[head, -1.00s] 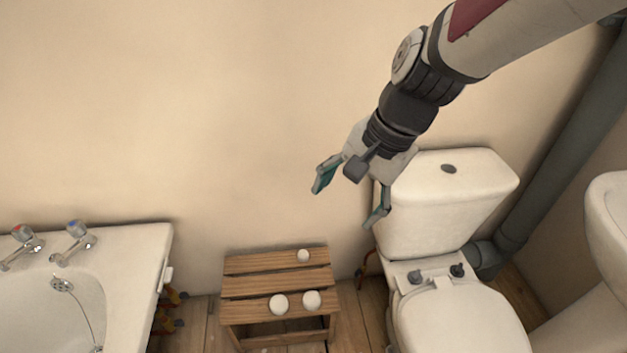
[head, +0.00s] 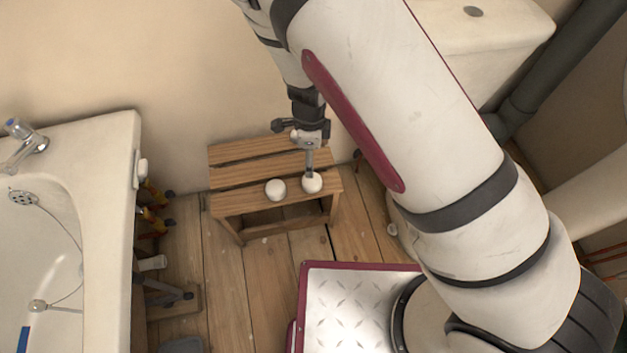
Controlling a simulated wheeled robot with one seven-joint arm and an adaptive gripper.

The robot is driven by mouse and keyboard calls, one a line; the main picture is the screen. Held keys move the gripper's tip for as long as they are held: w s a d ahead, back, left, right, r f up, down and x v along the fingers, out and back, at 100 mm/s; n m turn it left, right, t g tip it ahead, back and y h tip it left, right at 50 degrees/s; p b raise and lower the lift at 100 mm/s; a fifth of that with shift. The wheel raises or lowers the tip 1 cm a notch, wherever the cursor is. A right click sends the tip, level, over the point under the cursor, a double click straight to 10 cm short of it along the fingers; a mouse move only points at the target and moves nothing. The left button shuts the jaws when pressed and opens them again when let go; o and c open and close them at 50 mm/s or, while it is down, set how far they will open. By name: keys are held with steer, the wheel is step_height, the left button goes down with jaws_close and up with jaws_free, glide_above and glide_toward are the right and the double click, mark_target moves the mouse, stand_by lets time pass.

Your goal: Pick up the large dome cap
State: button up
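Two white rounded caps of similar size sit near the front edge of the wooden step stool (head: 232,174): a left cap (head: 275,190) and a right cap (head: 312,183). I cannot tell for sure which one is the large dome cap. My gripper (head: 310,168) points down over the stool, with its visible finger ending at the top edge of the right cap in the picture. Whether it touches the cap is unclear. The fingers line up in this view, so their opening does not show. The smaller white cap at the stool's back is hidden.
The bathtub (head: 112,165) stands left of the stool, with pipes and valves beside it. The toilet cistern (head: 485,40) is at upper right, partly behind my arm. The wall (head: 120,60) is close behind the stool. Open wooden floor (head: 235,285) lies in front.

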mark_target(311, 180)
step_height(311, 180, down, 9)
steer(key=b, duration=0.3)
steer(key=shift+r, duration=0.1)
steer(key=shift+w+f+b, duration=0.2)
steer(key=shift+f+b, duration=1.6)
steer(key=shift+f, duration=0.8)
steer(key=c, duration=0.9)
